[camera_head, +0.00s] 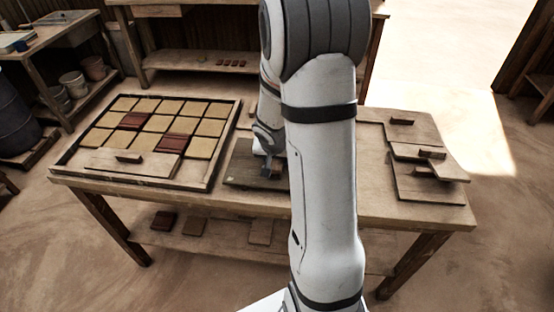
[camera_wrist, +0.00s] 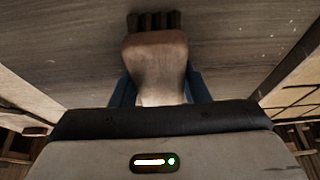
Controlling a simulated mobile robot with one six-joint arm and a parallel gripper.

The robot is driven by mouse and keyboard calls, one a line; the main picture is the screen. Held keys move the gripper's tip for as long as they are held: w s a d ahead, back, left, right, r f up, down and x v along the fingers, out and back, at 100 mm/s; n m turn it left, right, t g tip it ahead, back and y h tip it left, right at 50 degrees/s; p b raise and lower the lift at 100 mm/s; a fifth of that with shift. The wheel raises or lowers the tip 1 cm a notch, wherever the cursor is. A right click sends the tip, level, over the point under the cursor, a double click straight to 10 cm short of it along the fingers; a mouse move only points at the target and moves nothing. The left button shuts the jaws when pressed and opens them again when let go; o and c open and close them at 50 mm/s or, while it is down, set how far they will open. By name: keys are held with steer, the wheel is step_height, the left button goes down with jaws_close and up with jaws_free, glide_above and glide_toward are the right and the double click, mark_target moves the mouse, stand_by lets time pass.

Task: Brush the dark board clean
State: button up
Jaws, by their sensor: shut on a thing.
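The dark board (camera_head: 240,181) lies on the middle of the wooden table, partly hidden behind my arm. In the wrist view the dark board (camera_wrist: 75,60) fills most of the picture, with a few small pale specks on it. My gripper (camera_head: 267,170) is low over the board. In the wrist view my gripper (camera_wrist: 160,92) is shut on a brush (camera_wrist: 155,55) with a wooden handle. The dark bristles point away from my gripper, at or just above the board; I cannot tell whether they touch.
Left of the board stands a framed tray (camera_head: 213,170) of pale and red-brown tiles, with a handled wooden plate (camera_head: 120,164) on it. Several handled wooden plates (camera_head: 430,190) lie at the table's right end. Loose tiles (camera_head: 194,226) sit on the lower shelf.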

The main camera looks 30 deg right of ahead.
steer(key=shift+w+d, duration=0.45)
steer(key=shift+w, duration=0.15)
step_height(320, 180, up, 4)
steer(key=p, duration=0.3)
steer(key=shift+d, duration=0.1)
steer(key=shift+w+r+p, duration=0.2)
steer(key=shift+r+p, duration=0.35)
steer(key=shift+r, duration=0.1)
steer(key=shift+s+r+p, duration=0.1)
steer(key=shift+r+p, duration=0.9)
steer(key=shift+r, duration=0.4)
